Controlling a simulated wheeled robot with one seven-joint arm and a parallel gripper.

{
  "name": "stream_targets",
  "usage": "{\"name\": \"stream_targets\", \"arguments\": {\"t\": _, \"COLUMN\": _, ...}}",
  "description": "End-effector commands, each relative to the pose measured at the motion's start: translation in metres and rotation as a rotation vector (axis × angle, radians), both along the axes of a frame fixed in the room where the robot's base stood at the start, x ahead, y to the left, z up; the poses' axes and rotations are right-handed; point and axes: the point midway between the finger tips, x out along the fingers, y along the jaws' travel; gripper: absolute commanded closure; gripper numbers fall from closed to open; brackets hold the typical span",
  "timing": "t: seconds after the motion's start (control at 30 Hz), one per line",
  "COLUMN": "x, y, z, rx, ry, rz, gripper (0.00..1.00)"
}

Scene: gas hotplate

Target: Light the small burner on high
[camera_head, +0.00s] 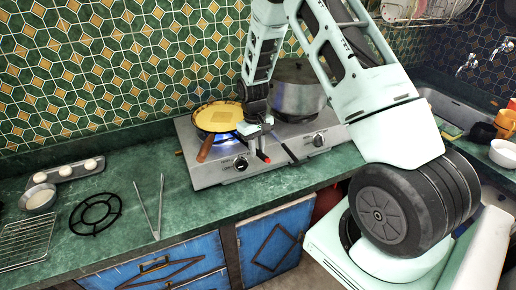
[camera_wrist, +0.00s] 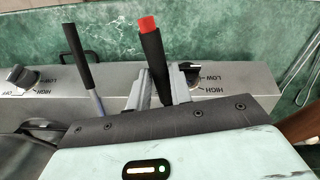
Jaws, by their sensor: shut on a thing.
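My gripper (camera_head: 256,130) is above the front of the steel hotplate (camera_head: 212,176), between the pan and the pot. It is shut on a black stick with a red end (camera_wrist: 150,55), perhaps a lighter; the red end shows over the front edge. The left knob (camera_head: 241,163) is clear in the head view, but in the wrist view my fingers partly hide it (camera_wrist: 188,72). The right knob (camera_head: 318,140) shows at left in the wrist view (camera_wrist: 20,76). LOW and HIGH marks stand beside both knobs. A blue glow shows under the frying pan (camera_head: 218,117) on the left burner.
A lidded pot (camera_head: 299,92) stands on the right burner. The pan's wooden handle (camera_head: 205,149) juts forward. Another dark handle (camera_wrist: 78,55) sticks out near my gripper. Tongs (camera_head: 150,208), a black trivet (camera_head: 95,213) and a rack (camera_head: 26,243) lie on the left counter. The sink is right.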

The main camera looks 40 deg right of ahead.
Motion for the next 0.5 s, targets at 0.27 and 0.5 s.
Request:
{"name": "stream_targets", "arguments": {"t": 0.27, "x": -0.012, "y": 0.001, "z": 0.002, "rx": 0.0, "ry": 0.0, "rz": 0.0, "gripper": 1.0}}
{"name": "stream_targets", "arguments": {"t": 0.5, "x": -0.014, "y": 0.001, "z": 0.002, "rx": 0.0, "ry": -0.001, "rz": 0.0, "gripper": 1.0}}
